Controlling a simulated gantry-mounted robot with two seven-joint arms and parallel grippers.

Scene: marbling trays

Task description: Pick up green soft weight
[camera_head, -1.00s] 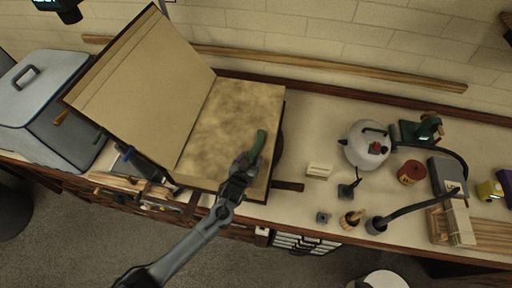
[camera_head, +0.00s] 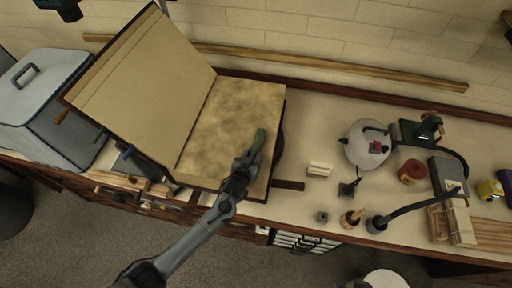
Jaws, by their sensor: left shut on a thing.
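The green soft weight (camera_head: 258,142) is a slim, dark green, elongated piece. It shows over the right part of the open book-like tray's mottled page (camera_head: 225,110). My left gripper (camera_head: 249,160) is shut on its lower end, and the weight points up and away from the jaws. I cannot tell whether the weight still touches the page. My right gripper is not in view.
The raised cover (camera_head: 145,90) stands tilted on the left. A grey lidded box (camera_head: 45,95) is at far left. To the right are a white kettle (camera_head: 362,150), a red tin (camera_head: 411,172) and a bent-neck lamp (camera_head: 377,224). A small cream block (camera_head: 319,169) lies nearer.

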